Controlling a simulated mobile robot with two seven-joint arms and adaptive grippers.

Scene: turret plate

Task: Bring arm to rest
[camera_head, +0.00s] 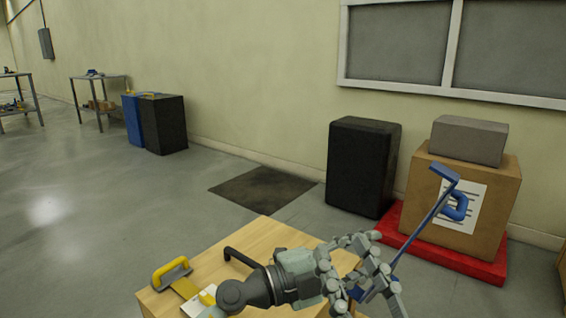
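A long blue bar with a handle (427,212) runs up to the right from among the fingers. I cannot tell whether the fingers touch it or it stands behind them.
The wooden table (235,262) carries a yellow-handled tool (172,272) and a black handle (240,257). Beyond stand a black cabinet (358,165) and a cardboard box (410,185) on a red platform (478,266). Open floor (90,220) lies to the left.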

